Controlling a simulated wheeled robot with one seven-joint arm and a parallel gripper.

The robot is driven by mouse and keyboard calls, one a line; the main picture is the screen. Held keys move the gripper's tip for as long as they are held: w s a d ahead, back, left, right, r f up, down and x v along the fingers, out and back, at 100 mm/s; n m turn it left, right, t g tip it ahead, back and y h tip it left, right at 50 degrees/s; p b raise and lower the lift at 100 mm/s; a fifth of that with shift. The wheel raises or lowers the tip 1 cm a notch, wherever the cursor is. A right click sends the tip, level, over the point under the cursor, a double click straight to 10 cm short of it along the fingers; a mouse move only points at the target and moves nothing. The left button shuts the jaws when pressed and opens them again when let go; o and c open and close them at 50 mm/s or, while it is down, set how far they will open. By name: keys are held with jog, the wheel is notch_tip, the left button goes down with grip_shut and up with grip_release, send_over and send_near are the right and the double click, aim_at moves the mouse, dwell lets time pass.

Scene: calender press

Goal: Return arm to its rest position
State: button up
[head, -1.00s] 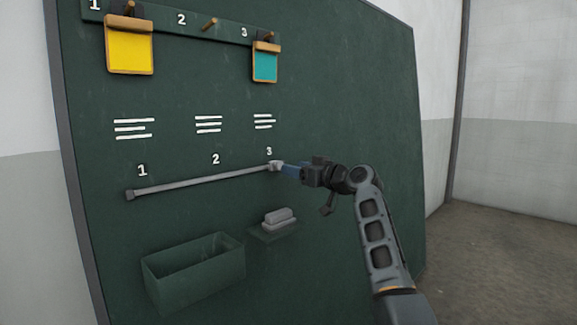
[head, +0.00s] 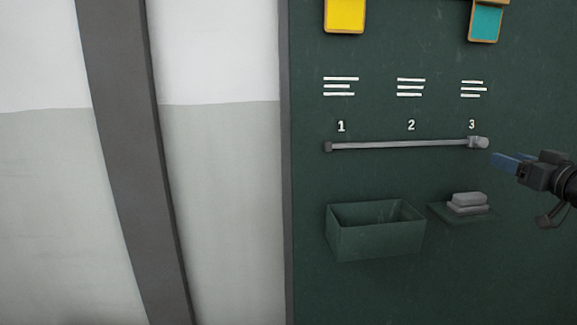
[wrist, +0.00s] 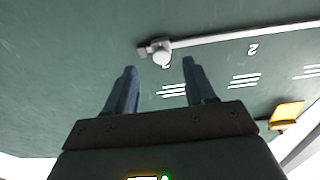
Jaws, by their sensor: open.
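My gripper (head: 497,160) is at the right of the head view, its blue fingers pointing left toward the rail's right end. It is open, and the wrist view shows its two fingers (wrist: 160,80) apart with nothing between them. A grey rail (head: 400,144) runs across the green board under the numbers 1, 2 and 3. A light grey knob (head: 480,143) sits at the rail's right end, by number 3. The knob also shows in the wrist view (wrist: 161,56), beyond the fingertips, with a gap to them.
A green open bin (head: 375,240) and a small shelf with a grey block (head: 468,201) are fixed below the rail. A yellow card (head: 345,14) and a teal card (head: 487,22) hang above. A dark post (head: 130,150) stands left of the board.

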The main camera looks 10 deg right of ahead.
jog(key=s+a+f+m+g+h, duration=0.1)
jog(key=s+a+f, duration=0.25)
jog(key=f, duration=0.35)
jog(key=s+a+f+m, duration=0.1)
jog(key=s+a+f, duration=0.2)
jog(key=a+f, duration=0.35)
jog(key=s+a+f+g+h, duration=0.1)
jog(key=s+a+f, duration=0.2)
jog(key=f, duration=0.6)
jog(key=s+a+f+g, duration=0.1)
jog(key=s+a+f, duration=0.5)
jog(key=s, duration=0.4)
jog(key=s+a+f, duration=0.3)
jog(key=s+a, duration=0.5)
jog(key=s, duration=0.3)
jog(key=s+a+r+n+y, duration=0.1)
jog(key=s+a+r, duration=0.2)
jog(key=s, duration=0.4)
jog(key=s+a+r, duration=0.3)
jog(key=s, duration=0.5)
jog(key=s+a+r+n+y, duration=0.1)
jog(key=s+a+r, duration=0.25)
jog(key=s, duration=0.35)
notch_tip(320, 180, up, 21)
jog(key=p, duration=2)
jog(key=shift+s+d+r, duration=0.15)
jog(key=shift+s+d, duration=0.05)
jog(key=shift+d, duration=0.15)
